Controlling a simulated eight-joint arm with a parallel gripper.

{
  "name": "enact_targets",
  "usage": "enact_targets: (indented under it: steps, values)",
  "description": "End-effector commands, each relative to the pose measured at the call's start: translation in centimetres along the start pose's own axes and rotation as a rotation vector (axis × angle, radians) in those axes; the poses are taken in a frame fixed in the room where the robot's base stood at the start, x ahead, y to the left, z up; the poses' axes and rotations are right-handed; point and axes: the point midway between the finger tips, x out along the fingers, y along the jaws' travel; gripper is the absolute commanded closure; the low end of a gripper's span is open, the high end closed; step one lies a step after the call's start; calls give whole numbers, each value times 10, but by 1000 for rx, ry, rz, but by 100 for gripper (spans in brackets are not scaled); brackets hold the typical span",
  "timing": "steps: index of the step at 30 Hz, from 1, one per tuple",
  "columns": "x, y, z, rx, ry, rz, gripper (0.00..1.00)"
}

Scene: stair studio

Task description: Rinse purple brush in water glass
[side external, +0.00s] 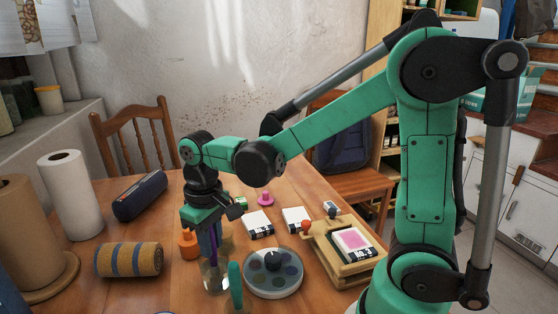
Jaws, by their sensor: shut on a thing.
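My gripper (205,224) points down at the left of the table, shut on the purple brush (213,246). The brush is upright, with its purple handle below the fingers and its lower end at the water glass (216,281). The glass is clear and stands on the table under my gripper. The brush tip looks to be inside the glass, but I cannot tell how deep, or whether it touches the bottom. My gripper's fingers are partly hidden by its own green and black body.
A round palette (273,283) stands right of the glass, and a green upright object (235,287) stands close in front. An orange object (188,244) is behind. A wooden frame (341,251) is at right.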

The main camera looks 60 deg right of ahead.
Motion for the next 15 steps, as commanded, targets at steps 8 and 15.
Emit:
enact_targets:
  steps: [8, 15]
  values:
    - [0, 1, -1, 0, 0, 0, 100]
    - [-12, 1, -2, 0, 0, 0, 100]
